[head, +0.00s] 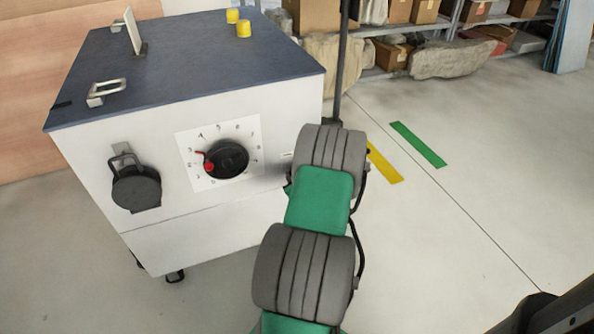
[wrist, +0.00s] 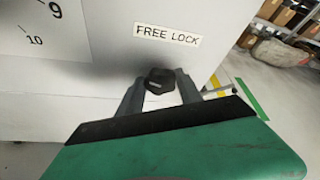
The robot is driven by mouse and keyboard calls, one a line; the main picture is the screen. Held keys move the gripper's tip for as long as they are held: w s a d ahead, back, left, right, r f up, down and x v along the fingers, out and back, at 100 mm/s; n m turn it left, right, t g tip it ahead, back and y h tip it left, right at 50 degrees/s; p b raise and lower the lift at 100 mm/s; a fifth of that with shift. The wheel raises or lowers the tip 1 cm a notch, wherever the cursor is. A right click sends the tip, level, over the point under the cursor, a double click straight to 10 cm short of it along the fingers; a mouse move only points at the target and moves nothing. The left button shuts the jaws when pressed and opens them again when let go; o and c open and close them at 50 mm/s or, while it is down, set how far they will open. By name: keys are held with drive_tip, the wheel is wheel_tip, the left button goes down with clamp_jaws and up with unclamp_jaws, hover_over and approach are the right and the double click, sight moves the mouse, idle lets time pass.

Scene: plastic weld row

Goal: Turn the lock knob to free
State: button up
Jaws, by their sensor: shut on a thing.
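The lock knob (wrist: 160,79) is a small black knob on the white cabinet front, just below the label "FREE LOCK" (wrist: 167,35) in the wrist view. My gripper (wrist: 160,84) has its two grey fingers on either side of the knob, shut on it. Which word the knob points to cannot be told, as the fingers and viewing angle hide its shape. In the head view my green and grey arm covers the knob and the gripper.
The white cabinet (head: 220,225) has a dark top with a handle (head: 105,92) and two yellow cylinders (head: 243,28). A numbered black dial (head: 228,158) with a red pointer and a black socket (head: 136,190) are to the left. Open floor lies to the right.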

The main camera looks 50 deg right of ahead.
drive_tip(key=n+h+b, duration=0.1)
drive_tip(key=n+b, duration=0.2)
drive_tip(key=n+h+b, duration=0.2)
drive_tip(key=n+b, duration=0.1)
drive_tip(key=f+n+h+b, duration=0.1)
drive_tip(key=n+h+b, duration=0.1)
drive_tip(key=n, duration=0.2)
drive_tip(key=shift+w+a+b, duration=0.2)
drive_tip(key=shift+a+b, duration=0.1)
drive_tip(key=shift+b, duration=0.1)
idle(0.5)
drive_tip(key=o, duration=1.4)
drive_tip(key=shift+c, duration=0.2)
drive_tip(key=shift+s, duration=0.1)
drive_tip(key=b+v, duration=0.2)
drive_tip(key=v, duration=0.5)
drive_tip(key=shift+s+a, duration=0.2)
drive_tip(key=shift+a, duration=0.1)
